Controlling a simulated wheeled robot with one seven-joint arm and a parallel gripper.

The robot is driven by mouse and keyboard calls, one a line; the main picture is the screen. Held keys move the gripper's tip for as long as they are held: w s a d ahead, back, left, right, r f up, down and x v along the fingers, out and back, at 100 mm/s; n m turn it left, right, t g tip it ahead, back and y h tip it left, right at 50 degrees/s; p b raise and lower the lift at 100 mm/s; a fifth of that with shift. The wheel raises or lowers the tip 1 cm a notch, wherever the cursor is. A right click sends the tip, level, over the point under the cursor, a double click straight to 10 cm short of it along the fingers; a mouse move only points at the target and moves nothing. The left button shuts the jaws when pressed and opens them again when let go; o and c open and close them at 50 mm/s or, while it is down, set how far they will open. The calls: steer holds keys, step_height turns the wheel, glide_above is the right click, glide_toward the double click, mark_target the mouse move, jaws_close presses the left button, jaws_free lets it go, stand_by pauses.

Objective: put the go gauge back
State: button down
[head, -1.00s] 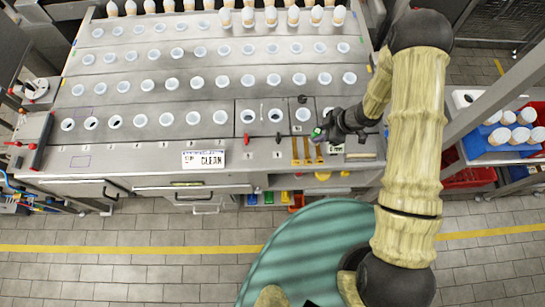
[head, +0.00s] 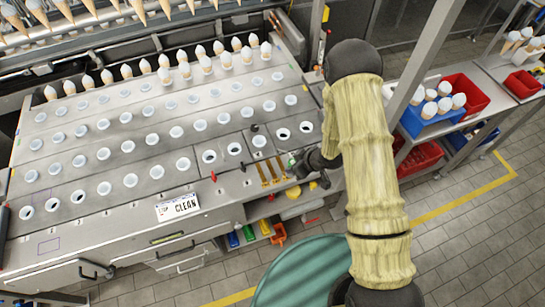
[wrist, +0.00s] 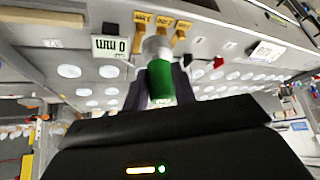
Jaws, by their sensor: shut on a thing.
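My gripper (wrist: 160,92) is shut on a green cylinder with a pale silver end, which I take to be the go gauge (wrist: 160,77). In the head view my gripper (head: 297,165) is at the front strip of the bench, just right of three yellow tags; the gauge is barely visible there. In the wrist view the gauge's pale end points toward the bench front. I cannot tell whether it touches the bench. A red peg (head: 213,176) and a small black peg (head: 243,167) stand on the same strip, left of the yellow tags (head: 272,171).
The sloped steel bench (head: 120,170) carries rows of white-rimmed holes and several cones at the back. A blue crate (head: 428,121) with cones stands to the right.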

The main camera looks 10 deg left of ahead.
steer(key=w+d+f+m+t+h+b, duration=0.1)
steer(key=d+m+t+h+b, duration=0.1)
steer(key=d+m, duration=0.3)
steer(key=w+d+f+m+t+h+b, duration=0.1)
steer(key=d+f+m+h+b, duration=0.1)
steer(key=d+m, duration=0.35)
steer(key=d+f+m+h+b, duration=0.1)
steer(key=d+f+h+b, duration=0.1)
steer(key=d+f+b, duration=0.5)
step_height(320, 180, down, 5)
steer(key=b, duration=0.6)
steer(key=shift+s+d+f+m+t, duration=0.2)
steer(key=shift+s+d+m+t, duration=0.1)
steer(key=shift+d+m+t, duration=0.1)
